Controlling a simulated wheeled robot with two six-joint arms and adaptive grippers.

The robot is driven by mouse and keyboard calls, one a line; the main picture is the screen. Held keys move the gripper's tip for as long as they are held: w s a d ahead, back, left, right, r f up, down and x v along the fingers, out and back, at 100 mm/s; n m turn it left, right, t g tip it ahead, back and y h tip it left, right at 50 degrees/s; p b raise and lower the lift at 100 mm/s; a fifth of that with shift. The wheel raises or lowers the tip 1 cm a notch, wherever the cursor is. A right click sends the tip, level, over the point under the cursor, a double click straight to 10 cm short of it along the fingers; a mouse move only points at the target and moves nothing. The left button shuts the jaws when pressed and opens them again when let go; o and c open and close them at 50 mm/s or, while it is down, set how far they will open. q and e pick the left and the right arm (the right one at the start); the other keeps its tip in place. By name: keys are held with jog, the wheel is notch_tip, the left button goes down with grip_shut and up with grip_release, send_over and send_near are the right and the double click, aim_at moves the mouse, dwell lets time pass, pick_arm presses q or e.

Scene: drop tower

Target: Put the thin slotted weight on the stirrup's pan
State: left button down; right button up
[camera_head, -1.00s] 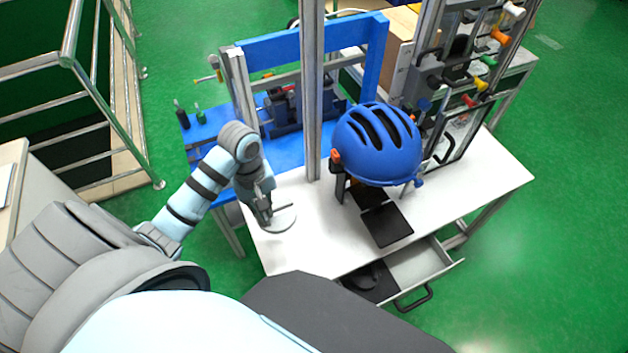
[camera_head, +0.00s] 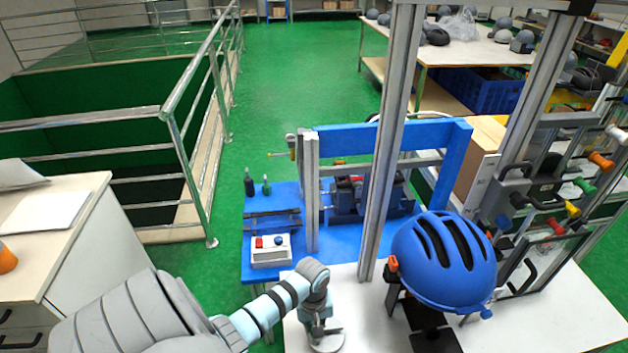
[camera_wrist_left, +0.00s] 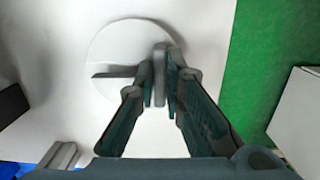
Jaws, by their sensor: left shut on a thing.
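The thin slotted weight (camera_wrist_left: 122,48) is a pale grey disc with a dark slot, low over or on the white table; I cannot tell whether it touches it. My left gripper (camera_wrist_left: 160,88) is shut on a grey upright tab at the disc's right half. In the head view my left gripper (camera_head: 318,328) and the weight (camera_head: 330,343) are at the bottom, at the table's left side. I cannot make out the stirrup or its pan for sure. My right gripper is in neither view.
A blue helmet (camera_head: 443,258) sits right of the gripper, above a dark plate (camera_head: 436,341) on the white table (camera_head: 560,315). A metal upright (camera_head: 388,150) stands between gripper and helmet. A blue bench (camera_head: 285,210) with a control box (camera_head: 271,251) lies behind.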

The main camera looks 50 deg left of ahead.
pick_arm(q)
jog(key=shift+f, duration=0.9)
jog(key=shift+s+f, duration=0.1)
jog(key=shift+s, duration=0.25)
jog(key=c, duration=1.8)
grip_release()
jog(key=shift+o, duration=0.6)
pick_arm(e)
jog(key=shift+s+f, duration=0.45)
